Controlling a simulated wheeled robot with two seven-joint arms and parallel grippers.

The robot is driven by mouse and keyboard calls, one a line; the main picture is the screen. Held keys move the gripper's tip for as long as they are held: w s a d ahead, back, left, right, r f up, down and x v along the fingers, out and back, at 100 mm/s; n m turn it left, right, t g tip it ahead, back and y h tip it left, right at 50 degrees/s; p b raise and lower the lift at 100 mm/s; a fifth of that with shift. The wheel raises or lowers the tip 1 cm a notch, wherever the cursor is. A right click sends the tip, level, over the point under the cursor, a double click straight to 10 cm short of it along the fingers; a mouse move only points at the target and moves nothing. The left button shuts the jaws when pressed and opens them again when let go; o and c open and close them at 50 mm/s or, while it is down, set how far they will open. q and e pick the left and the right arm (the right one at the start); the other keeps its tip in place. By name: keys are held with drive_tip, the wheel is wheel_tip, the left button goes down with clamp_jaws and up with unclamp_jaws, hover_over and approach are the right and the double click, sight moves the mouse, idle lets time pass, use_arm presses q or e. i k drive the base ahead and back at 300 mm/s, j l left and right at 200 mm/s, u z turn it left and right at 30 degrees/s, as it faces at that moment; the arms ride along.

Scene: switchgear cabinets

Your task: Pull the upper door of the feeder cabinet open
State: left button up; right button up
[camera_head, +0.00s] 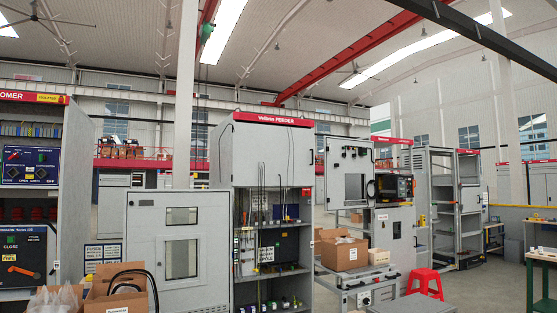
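The feeder cabinet (276,118) stands near the middle of the head view, with a red label strip along its top. Its upper door (272,155) is a plain grey panel under the strip and looks closed. A large grey door with two windows (148,250) stands swung out to the left of the lower compartment. Neither of my grippers is in view.
Open cardboard boxes (117,300) stand at the lower left, before the windowed door. Another box (343,254) sits on a grey unit right of the cabinet, near a red stool (425,283). A customer cabinet (36,170) stands at the left edge. Floor is clear farther right.

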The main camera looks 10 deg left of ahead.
sight(263, 155)
drive_tip(key=i+u, duration=0.2)
drive_tip(key=i, duration=0.5)
drive_tip(key=i+j, duration=0.1)
drive_tip(key=i, duration=1.85)
drive_tip(key=i+j, duration=0.1)
drive_tip(key=i, duration=1.85)
